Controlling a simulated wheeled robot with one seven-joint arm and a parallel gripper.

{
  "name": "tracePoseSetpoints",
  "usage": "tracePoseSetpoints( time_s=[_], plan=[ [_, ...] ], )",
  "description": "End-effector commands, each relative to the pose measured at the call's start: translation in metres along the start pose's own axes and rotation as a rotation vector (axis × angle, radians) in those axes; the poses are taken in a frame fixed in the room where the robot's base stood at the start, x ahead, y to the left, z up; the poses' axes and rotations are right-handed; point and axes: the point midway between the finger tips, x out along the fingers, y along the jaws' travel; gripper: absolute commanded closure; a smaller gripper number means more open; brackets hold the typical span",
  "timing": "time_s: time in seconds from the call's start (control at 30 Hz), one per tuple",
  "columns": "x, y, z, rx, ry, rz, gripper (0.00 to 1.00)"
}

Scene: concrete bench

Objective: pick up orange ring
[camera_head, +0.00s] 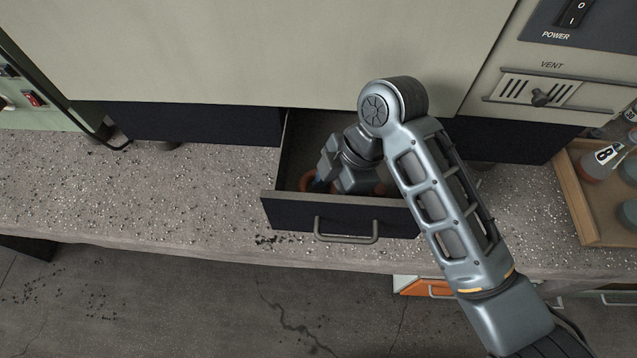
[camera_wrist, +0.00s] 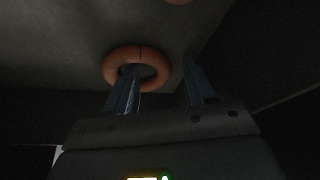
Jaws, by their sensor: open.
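The orange ring (camera_wrist: 140,55) lies flat on the drawer floor in the wrist view. My gripper (camera_wrist: 160,85) is open above the drawer floor. Its left finger overlaps the ring's near side and hole in the picture; its right finger is to the right of the ring. I cannot tell whether the left finger is inside the hole or only above it. In the head view my gripper (camera_head: 326,183) reaches down into the open drawer (camera_head: 300,212). A bit of orange (camera_head: 306,183) shows beside it at the drawer's left side; my arm hides much of the inside.
Another orange object (camera_wrist: 180,1) is cut off at the wrist view's top edge. The drawer's walls close in around my gripper, below the large cabinet (camera_head: 240,50). A wooden tray (camera_head: 582,205) with flasks stands at the right. The bench (camera_head: 130,200) left of the drawer is clear.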

Motion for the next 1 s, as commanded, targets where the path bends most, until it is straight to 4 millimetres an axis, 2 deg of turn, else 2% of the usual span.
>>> tracePoseSetpoints(
  time_s=[0.27,0.8,1.0],
  plan=[
    [0.0002,0.0,0.0,0.0,0.0,0.0,0.47],
    [0.0001,0.0,0.0,0.0,0.0,0.0,0.99],
    [-0.0001,0.0001,0.0,0.0,0.0,0.0,1.0]
  ],
)
